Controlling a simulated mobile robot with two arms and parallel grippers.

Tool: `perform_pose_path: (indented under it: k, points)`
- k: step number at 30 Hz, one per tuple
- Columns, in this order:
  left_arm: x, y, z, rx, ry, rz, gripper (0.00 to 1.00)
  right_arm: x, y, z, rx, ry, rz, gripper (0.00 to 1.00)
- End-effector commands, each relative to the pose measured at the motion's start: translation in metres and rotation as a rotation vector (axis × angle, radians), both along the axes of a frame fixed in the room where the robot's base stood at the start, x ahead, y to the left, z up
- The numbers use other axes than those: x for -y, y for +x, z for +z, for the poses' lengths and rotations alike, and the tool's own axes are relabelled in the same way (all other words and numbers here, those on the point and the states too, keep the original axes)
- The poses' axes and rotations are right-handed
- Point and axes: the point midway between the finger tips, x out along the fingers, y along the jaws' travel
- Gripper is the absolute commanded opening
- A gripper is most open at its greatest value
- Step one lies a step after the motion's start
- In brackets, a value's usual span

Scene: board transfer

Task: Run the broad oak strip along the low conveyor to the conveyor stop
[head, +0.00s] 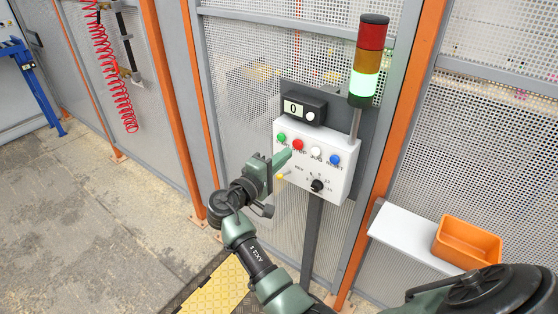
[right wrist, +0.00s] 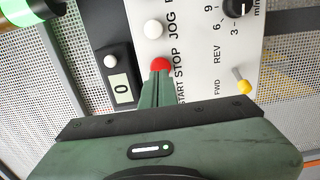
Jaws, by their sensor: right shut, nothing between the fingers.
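The oak strip, the conveyor and its stop are in neither view. A white control panel (head: 318,160) stands at the fence, with a green start button (head: 281,136), red stop button (head: 297,144), white jog button (head: 316,153) and blue reset button (head: 334,159). My right gripper (head: 286,157) is shut and empty, its tips just below the stop button. In the right wrist view its fingertips (right wrist: 159,78) overlap the edge of the red button (right wrist: 160,65); I cannot tell whether they touch it. My left gripper is not in view.
The display (head: 296,108) reads 0. The signal tower's green section (head: 363,84) is lit. The panel has a yellow lever (head: 280,177) and black knob (head: 317,185). An orange bin (head: 466,243) sits on a white shelf (head: 408,238) at right. Mesh fencing stands behind.

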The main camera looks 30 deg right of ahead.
Motion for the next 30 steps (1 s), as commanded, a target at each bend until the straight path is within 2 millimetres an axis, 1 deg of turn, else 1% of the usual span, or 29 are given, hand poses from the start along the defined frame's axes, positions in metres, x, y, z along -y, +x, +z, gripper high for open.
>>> perform_pose_path:
  k: [3, 6, 20, 30]
  points:
    - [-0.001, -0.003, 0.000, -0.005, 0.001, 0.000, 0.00, 0.012, 0.005, 0.000, 0.000, -0.002, 0.000, 0.00]
    - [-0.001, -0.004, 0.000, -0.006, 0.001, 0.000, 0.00, 0.018, 0.007, 0.000, -0.001, -0.001, 0.000, 0.00]
    - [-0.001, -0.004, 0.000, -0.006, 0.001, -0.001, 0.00, 0.021, 0.008, -0.001, -0.001, -0.002, 0.001, 0.00]
    - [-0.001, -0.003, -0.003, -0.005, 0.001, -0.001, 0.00, 0.030, 0.012, -0.001, -0.002, -0.003, 0.001, 0.00]
